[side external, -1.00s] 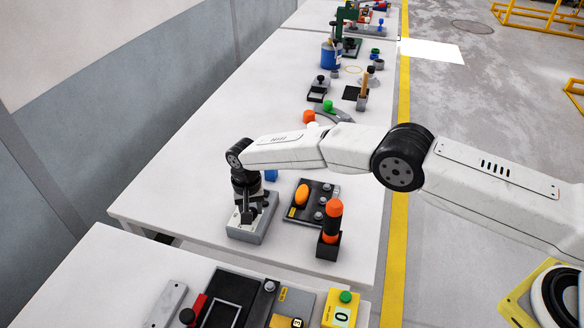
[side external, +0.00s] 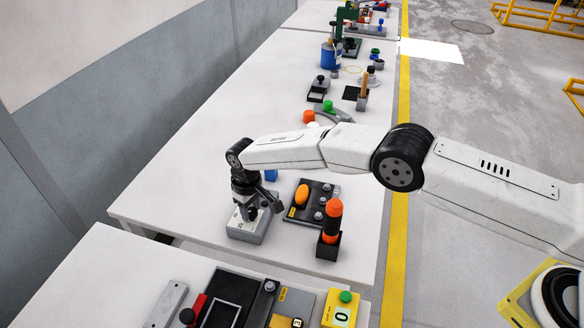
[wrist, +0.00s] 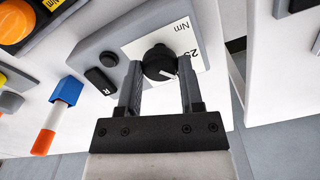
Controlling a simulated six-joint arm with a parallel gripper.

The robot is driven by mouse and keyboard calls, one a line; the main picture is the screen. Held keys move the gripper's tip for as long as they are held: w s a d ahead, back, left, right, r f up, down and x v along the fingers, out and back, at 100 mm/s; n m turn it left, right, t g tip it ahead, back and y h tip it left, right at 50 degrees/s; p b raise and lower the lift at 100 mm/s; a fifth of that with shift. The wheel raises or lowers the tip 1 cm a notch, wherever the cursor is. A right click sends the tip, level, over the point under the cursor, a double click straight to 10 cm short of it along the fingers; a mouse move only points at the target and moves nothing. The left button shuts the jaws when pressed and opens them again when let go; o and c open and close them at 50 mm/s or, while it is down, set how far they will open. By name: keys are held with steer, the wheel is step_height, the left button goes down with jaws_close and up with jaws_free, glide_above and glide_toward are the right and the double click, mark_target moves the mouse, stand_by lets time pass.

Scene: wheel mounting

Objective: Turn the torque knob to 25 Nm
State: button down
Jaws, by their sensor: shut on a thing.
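The torque knob (wrist: 158,60) is black and round, with a white pointer line. It sits on a white scale plate (wrist: 137,45) on a grey box (side external: 243,237). In the wrist view the pointer is towards the right and slightly down. The printed "25" (wrist: 190,54) is up and right of the pointer, partly cut off by a finger, with "Nm" above it. My gripper (wrist: 161,70) has its two fingers on either side of the knob, shut on it. In the side view my gripper (side external: 253,212) is above the box and hides most of the knob.
A black button (wrist: 109,59) and a dark key marked "R" (wrist: 99,81) are on the same box. A black panel with an orange knob (side external: 302,195) and an orange-topped handle in a black holder (side external: 331,238) stand close on the right. The table (side external: 180,180) is clear on the left.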

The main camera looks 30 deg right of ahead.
mark_target(251, 211)
steer(key=shift+n, duration=1.4)
steer(key=shift+c, duration=1.2)
jaws_free()
steer(key=shift+r, duration=0.15)
steer(key=shift+r, duration=3.8)
